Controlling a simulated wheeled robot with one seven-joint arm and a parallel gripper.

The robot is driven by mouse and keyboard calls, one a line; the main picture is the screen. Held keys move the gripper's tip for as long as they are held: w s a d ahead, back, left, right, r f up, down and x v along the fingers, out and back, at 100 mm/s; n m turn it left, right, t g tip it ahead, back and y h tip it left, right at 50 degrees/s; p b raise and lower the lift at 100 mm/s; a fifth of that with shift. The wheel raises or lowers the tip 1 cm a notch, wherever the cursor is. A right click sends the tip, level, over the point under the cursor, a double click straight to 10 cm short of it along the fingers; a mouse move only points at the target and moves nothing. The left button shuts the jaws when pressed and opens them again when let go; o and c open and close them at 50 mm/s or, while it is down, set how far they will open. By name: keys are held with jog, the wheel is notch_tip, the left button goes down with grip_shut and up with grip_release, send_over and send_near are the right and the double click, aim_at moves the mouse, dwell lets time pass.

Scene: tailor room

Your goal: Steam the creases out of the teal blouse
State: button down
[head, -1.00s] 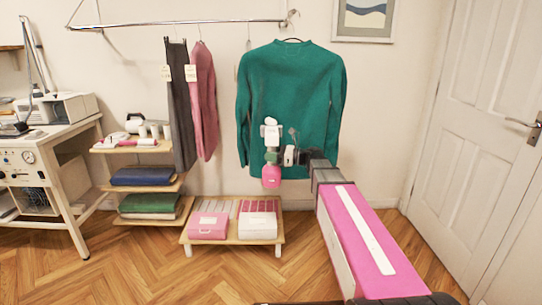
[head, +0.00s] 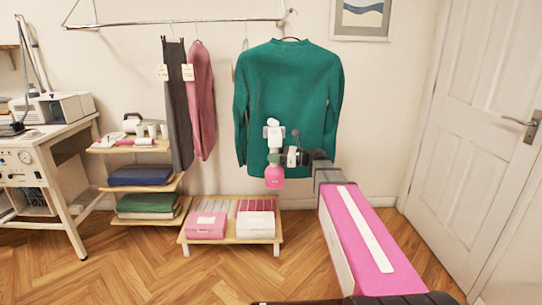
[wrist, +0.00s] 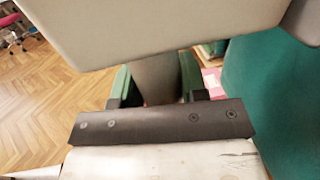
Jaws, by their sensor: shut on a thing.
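The teal blouse (head: 300,80) hangs on a dark hanger against the wall, at the right end of the rail. It also fills the right side of the wrist view (wrist: 290,115). A hand steamer with a white head and a pink tank (head: 274,178) is upright in front of the blouse's lower left part. My gripper (head: 274,158) is shut around the steamer's neck. In the wrist view its green-edged fingers close on the grey handle (wrist: 155,75). I cannot tell whether the steamer head touches the cloth, and creases are too small to make out.
Grey trousers (head: 176,105) and a pink garment (head: 201,100) hang left of the blouse on the rail (head: 180,22). A low wooden stand (head: 232,238) with boxes sits below. A shelf of folded cloth (head: 147,190) stands left. A white door (head: 480,110) is at the right.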

jog(key=d+f, duration=0.5)
jog(key=d, duration=0.8)
dwell(1.6)
jog(key=shift+d+f, duration=0.1)
jog(key=shift+d, duration=0.05)
dwell(0.9)
jog(key=shift+s, duration=0.15)
dwell(1.8)
jog(key=s, duration=1.1)
jog(key=shift+s, duration=0.4)
dwell(0.3)
